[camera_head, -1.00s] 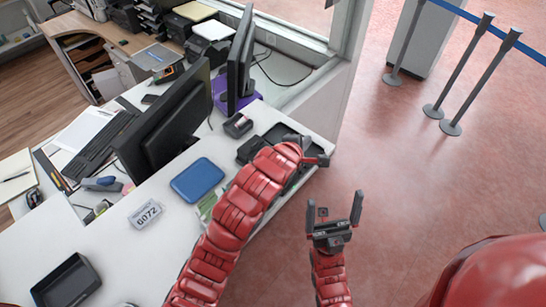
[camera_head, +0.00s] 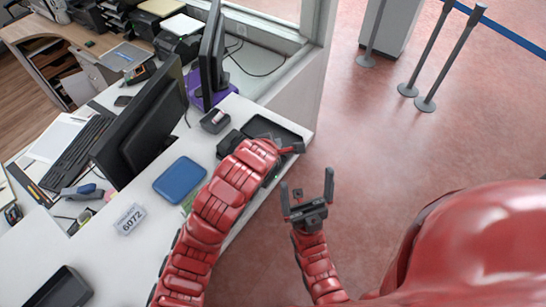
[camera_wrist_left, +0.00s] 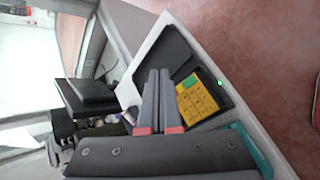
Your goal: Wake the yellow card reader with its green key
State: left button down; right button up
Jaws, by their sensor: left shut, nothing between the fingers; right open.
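The yellow card reader (camera_wrist_left: 197,98) lies in a black tray in the left wrist view, with its keypad of several keys facing up. A small bright green spot (camera_wrist_left: 219,83) shows beyond the reader; I cannot tell whether it is the green key. My left gripper (camera_wrist_left: 159,76) is shut and empty, its two dark fingers side by side just left of the reader. I cannot tell whether they touch it. In the head view, my left gripper (camera_head: 300,148) is over the tray's right end, and my arm hides the reader. My right gripper (camera_head: 307,192) is open and empty, off the counter's edge.
The black tray (camera_head: 284,131) sits at the counter's far right corner. A small dark device (camera_head: 215,121), a blue pad (camera_head: 180,180) and a number sign (camera_head: 130,219) stand left of my left arm. Monitors rise behind. The floor at right is clear up to the barrier posts (camera_head: 424,104).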

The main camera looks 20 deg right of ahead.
pick_arm(q)
jog(key=f, duration=0.1)
jog(key=f+b, duration=0.1)
jog(key=f, duration=0.3)
jog(key=shift+w+a, duration=0.4)
jog(key=shift+w+f+b, duration=0.15)
jog(key=shift+f+b, duration=0.4)
jog(key=shift+f, duration=0.1)
dwell(1.1)
jog(key=shift+a+f+b, duration=0.15)
jog(key=shift+f+b, duration=0.2)
jog(key=shift+b, duration=0.2)
jog(key=shift+w+f+b, duration=0.1)
jog(key=shift+f+b, duration=0.15)
jog(key=shift+b, duration=0.1)
jog(key=shift+r, duration=0.15)
dwell(0.4)
jog(key=shift+r, duration=0.6)
